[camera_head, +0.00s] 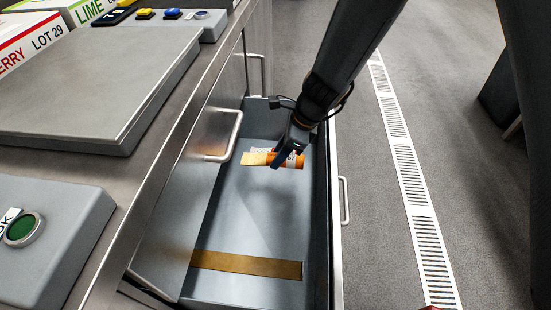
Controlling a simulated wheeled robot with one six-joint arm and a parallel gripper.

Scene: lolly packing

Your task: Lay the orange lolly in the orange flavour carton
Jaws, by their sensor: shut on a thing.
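My gripper (279,160) reaches down into an open grey drawer (240,205) and is shut on a small orange item (292,161). The item has a pale yellow end (256,158) pointing left, and a bit of white and red shows beside it. It lies roughly level near the drawer's far end; I cannot tell whether it touches the floor. It is too small and too covered by the fingers to tell whether it is the orange lolly. No carton marked orange shows.
A carton marked BERRY LOT 29 (30,42) and one marked LIME (88,10) stand on the steel counter at upper left. A grey slab (95,85) and a box with a green button (22,229) are nearer. A tan strip (246,264) crosses the drawer floor, otherwise mostly clear.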

